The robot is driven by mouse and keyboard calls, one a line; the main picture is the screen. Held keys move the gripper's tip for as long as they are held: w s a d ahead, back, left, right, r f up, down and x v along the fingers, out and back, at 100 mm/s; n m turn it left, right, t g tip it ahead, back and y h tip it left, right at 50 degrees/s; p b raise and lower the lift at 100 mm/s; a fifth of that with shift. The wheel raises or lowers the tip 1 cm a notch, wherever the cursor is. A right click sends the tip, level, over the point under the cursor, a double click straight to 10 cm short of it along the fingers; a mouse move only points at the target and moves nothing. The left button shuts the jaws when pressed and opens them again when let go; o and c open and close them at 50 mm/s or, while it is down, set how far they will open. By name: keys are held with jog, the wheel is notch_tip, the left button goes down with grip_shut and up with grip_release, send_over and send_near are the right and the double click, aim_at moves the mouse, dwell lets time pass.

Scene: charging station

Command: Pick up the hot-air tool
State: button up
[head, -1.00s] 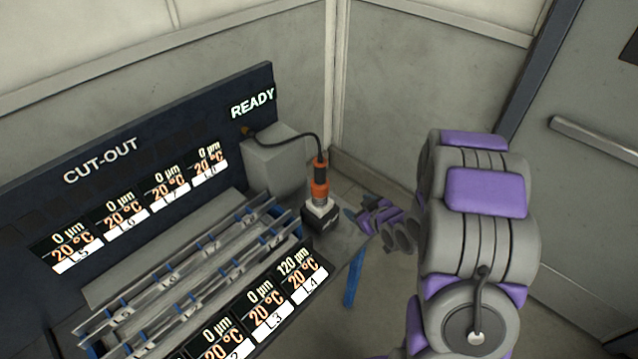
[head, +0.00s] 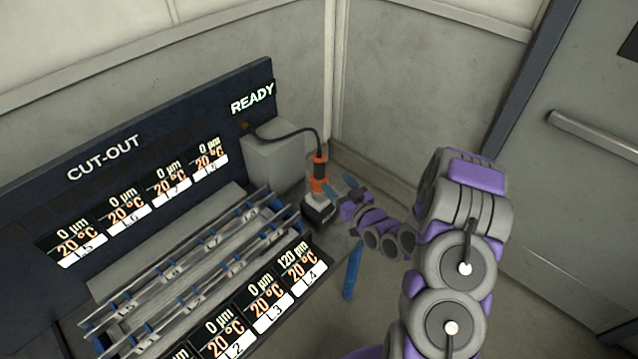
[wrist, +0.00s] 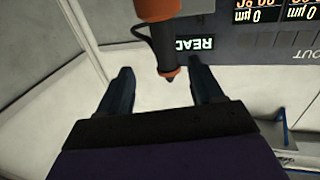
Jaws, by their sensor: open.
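The hot-air tool (head: 319,186), orange and black, stands upright in a small dark holder with a pale top (head: 317,207) at the right end of the bench. A black cable arches from its top to a grey box. My gripper (head: 340,186) is just right of the tool in the head view, with blue-grey fingers apart. In the wrist view, the open fingers of my gripper (wrist: 160,72) point toward the tool (wrist: 160,30). Its orange and dark part shows between and beyond the fingertips. I cannot see any contact.
A rack of metal rails with blue supports (head: 190,262) lies left of the holder. The grey box (head: 275,162) stands behind the tool. A dark panel (head: 200,120) reads READY and CUT-OUT. A blue leg (head: 352,272) is below the bench. A door (head: 570,190) is at the right.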

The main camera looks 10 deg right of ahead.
aim_at(319, 180)
jog(key=shift+a+b+x, duration=0.2)
jog(key=shift+b+x, duration=0.25)
jog(key=shift+x, duration=2.4)
jog(key=shift+a+b+x, duration=0.2)
jog(key=shift+b+x, duration=0.2)
jog(key=shift+x, duration=2.4)
jog(key=shift+s+f, duration=0.15)
jog(key=shift+f, duration=0.05)
jog(key=shift+c, duration=0.5)
grip_shut()
